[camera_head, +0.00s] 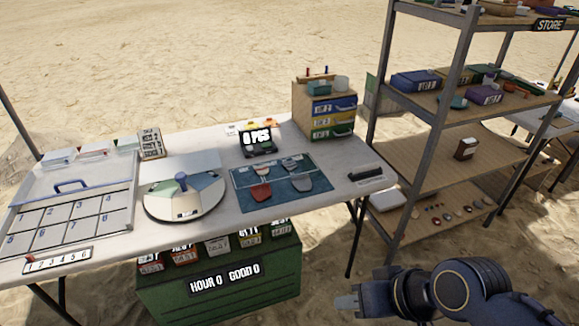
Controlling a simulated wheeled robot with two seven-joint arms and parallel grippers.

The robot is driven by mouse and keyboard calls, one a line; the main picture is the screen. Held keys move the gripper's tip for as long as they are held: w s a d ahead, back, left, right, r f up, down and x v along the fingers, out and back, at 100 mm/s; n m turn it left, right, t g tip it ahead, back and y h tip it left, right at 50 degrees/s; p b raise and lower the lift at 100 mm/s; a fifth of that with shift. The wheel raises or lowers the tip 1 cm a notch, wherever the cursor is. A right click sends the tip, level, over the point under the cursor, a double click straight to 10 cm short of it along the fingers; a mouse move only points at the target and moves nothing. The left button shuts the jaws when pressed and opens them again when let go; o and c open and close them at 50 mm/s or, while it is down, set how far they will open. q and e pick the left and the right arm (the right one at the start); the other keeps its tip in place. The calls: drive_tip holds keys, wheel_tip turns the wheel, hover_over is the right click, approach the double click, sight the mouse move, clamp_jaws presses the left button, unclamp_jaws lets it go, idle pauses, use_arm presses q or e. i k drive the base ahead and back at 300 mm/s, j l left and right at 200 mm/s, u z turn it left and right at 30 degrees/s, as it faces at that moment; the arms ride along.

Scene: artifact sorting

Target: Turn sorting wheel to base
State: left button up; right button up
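The sorting wheel (206,205) is a low round disc in white, pale green and tan sectors, lying on the middle of the white table. A blue-grey knob (181,181) stands up at its centre, and a small dark-marked label sits on its front edge. A pale panel lies behind the wheel. My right gripper (347,303) is at the bottom right, low in front of the table and well apart from the wheel. My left gripper is out of the picture.
A tray with numbered cells (128,215) lies left of the wheel. A blue mat (245,200) with sherd-like pieces lies right, with a display (257,141) behind. A drawer box (301,118) stands at the back right. A green crate (165,306) is below the table; a shelf rack (452,101) stands right.

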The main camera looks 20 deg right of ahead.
sight(186, 197)
drive_tip(key=i+j, duration=0.15)
drive_tip(key=i, duration=0.35)
drive_tip(key=i+j, duration=0.15)
drive_tip(key=i, duration=0.3)
drive_tip(key=i+j+u, duration=0.1)
drive_tip(key=i, duration=0.4)
